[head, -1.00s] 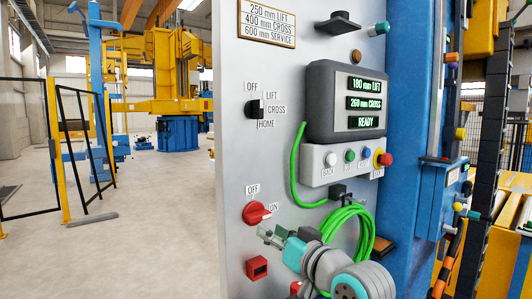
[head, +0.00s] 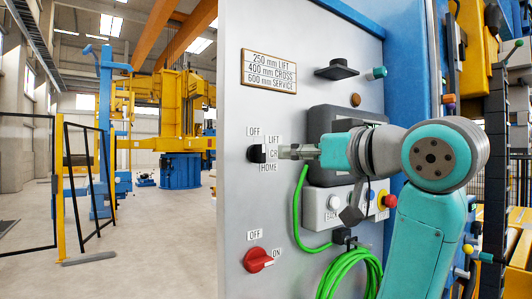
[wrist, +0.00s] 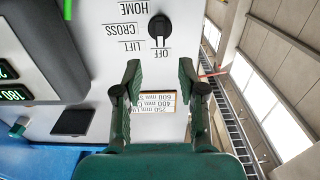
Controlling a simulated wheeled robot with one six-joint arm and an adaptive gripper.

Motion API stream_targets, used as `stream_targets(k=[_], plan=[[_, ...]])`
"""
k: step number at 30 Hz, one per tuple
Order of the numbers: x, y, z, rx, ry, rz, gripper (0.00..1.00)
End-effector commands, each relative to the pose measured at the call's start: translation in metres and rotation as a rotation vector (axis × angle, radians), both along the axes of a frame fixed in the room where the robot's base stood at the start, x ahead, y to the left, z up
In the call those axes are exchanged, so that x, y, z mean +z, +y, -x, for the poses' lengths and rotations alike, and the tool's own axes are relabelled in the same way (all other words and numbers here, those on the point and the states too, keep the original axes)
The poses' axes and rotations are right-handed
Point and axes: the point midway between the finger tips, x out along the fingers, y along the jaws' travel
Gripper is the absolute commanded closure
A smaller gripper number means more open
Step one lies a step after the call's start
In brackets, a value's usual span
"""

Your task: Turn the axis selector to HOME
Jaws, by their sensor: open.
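The axis selector (head: 257,153) is a black knob on the grey panel (head: 285,90), with OFF, LIFT, CROSS and HOME labels around it. In the wrist view the knob (wrist: 160,27) is at top centre, and its raised bar appears to lie on the OFF side. My gripper (head: 284,152) is just right of the knob in the head view, over the CROSS label. In the wrist view my gripper (wrist: 160,70) is open and empty, its fingertips apart and short of the knob. I cannot tell the exact gap to the panel.
A red OFF/ON switch (head: 258,260) sits below the selector. A display box (head: 325,120), a button box (head: 327,206) and a coiled green cable (head: 345,272) lie to the right, partly behind my arm. A black handle (head: 337,69) juts out above. Open floor lies left.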

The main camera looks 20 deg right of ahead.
Motion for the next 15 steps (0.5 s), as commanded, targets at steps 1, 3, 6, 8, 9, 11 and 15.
stream_targets(k=[1,3,6,8,9,11,15], plan=[[0.000,0.002,-0.003,0.002,0.001,0.000,0.59],[0.000,0.004,-0.009,0.002,0.001,-0.001,0.59],[-0.001,0.009,-0.023,0.003,0.003,-0.001,0.59],[0.000,0.012,-0.033,0.003,0.003,-0.002,0.59],[-0.001,0.014,-0.040,0.004,0.003,-0.002,0.59],[-0.001,0.018,-0.051,0.003,0.003,-0.001,0.59],[-0.001,0.025,-0.073,0.002,0.002,0.000,0.59]])
